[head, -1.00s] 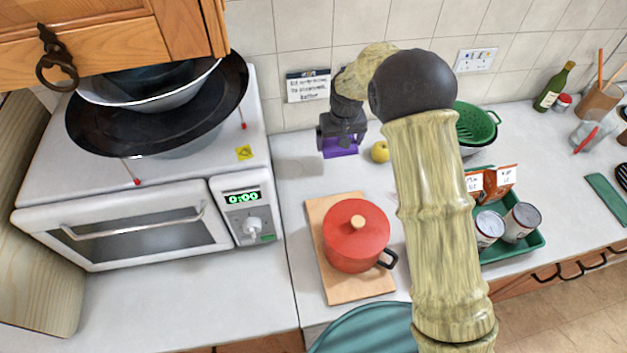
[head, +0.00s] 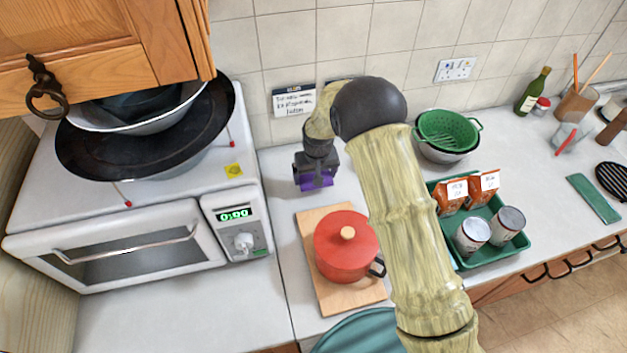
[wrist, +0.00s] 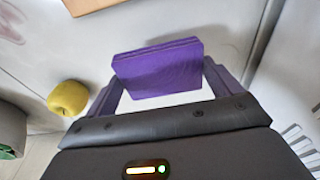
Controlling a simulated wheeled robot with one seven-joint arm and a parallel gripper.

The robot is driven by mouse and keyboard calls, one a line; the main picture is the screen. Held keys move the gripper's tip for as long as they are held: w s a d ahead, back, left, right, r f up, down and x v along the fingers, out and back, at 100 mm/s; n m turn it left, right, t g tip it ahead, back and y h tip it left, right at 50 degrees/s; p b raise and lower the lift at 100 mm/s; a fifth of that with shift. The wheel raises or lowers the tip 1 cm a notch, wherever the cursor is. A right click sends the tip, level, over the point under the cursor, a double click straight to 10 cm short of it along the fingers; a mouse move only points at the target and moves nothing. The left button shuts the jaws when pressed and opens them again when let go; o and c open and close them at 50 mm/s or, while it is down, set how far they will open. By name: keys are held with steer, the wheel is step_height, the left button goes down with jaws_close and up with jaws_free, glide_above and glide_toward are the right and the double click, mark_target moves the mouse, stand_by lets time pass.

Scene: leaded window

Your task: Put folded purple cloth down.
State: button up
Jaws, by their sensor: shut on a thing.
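The folded purple cloth (wrist: 158,70) is a flat, thick rectangle in the wrist view. My gripper (head: 315,181) is shut on it, with a finger at each side of the cloth in the wrist view. In the head view the purple cloth (head: 316,183) shows below the dark gripper body, over the counter behind the red pot. Whether the cloth touches the counter, I cannot tell.
A red pot (head: 345,250) stands on a wooden board (head: 335,296) in front of my gripper. A yellow apple (wrist: 68,97) is near the gripper. A microwave (head: 130,240) is at left. A green tray (head: 497,251) with cans and packets is at right.

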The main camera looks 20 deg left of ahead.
steer(key=shift+f+p, duration=0.75)
steer(key=shift+f, duration=1.3)
steer(key=shift+f, duration=0.15)
steer(key=o, duration=0.8)
steer(key=r+b, duration=0.1)
steer(key=r, duration=0.3)
steer(key=s+r+b, duration=0.1)
steer(key=r, duration=0.3)
steer(key=d+r+b, duration=0.1)
steer(key=r, duration=0.3)
steer(key=shift+s+r, duration=0.1)
steer(key=shift+s, duration=0.25)
steer(key=shift+d, duration=0.1)
